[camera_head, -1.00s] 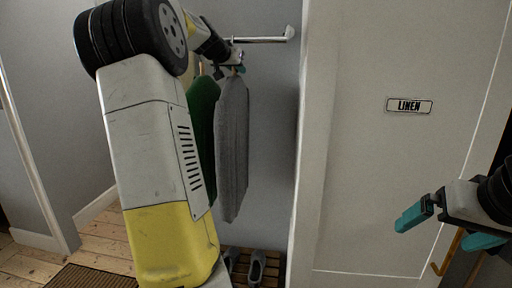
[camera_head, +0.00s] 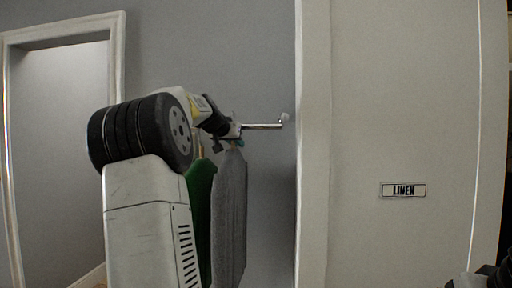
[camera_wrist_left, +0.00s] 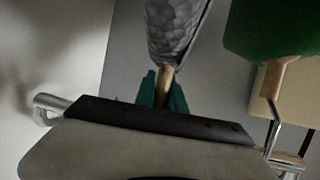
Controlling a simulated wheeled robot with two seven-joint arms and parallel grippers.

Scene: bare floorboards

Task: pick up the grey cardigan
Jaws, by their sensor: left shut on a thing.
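The grey cardigan (camera_head: 231,220) hangs upright from the rail in the head view, just right of a green garment. In the left wrist view the grey cardigan (camera_wrist_left: 176,28) hangs from a wooden hanger (camera_wrist_left: 164,86). My left gripper (camera_head: 237,143) is at the top of the cardigan, just under the rail. In the left wrist view my left gripper's teal fingers (camera_wrist_left: 163,92) are shut on the hanger's wooden neck. Of my right gripper (camera_head: 470,280) only a bit of the body shows at the lower right; its fingers are out of frame.
The green garment (camera_head: 201,215) hangs close beside the cardigan and shows in the left wrist view (camera_wrist_left: 270,28). The metal rail (camera_head: 262,126) runs to the wall's edge. A pale door with a LINEN sign (camera_head: 403,190) stands to the right. A doorway frame (camera_head: 118,60) is at left.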

